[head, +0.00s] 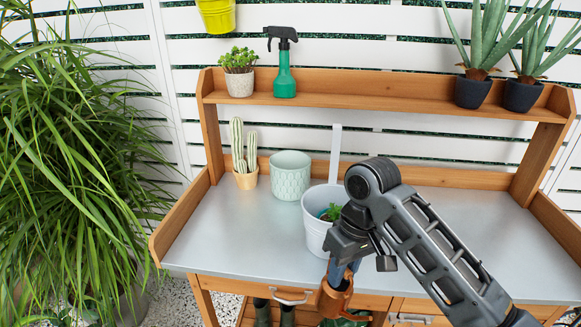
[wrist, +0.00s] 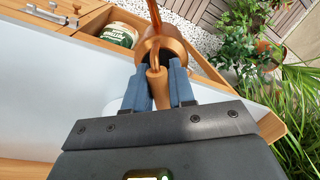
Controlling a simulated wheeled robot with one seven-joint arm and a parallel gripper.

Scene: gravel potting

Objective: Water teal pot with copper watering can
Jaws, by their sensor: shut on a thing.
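The copper watering can (head: 334,302) is held at the front edge of the bench in the head view, partly hidden by my gripper. In the wrist view the can (wrist: 170,47) shows its open body and thin spout beyond the blue fingers. My gripper (head: 342,272) is shut on the can's handle; the fingers also show in the wrist view (wrist: 158,88). The pale teal patterned pot (head: 290,178) stands upright on the bench, behind and left of my gripper. Its contents are hidden.
A white bucket (head: 316,232) with a small green plant stands between my gripper and the teal pot. A cactus pot (head: 246,180) is left of the teal pot. The shelf (head: 380,104) holds a green spray bottle (head: 285,84) and plants. The bench top (head: 450,215) is clear at right.

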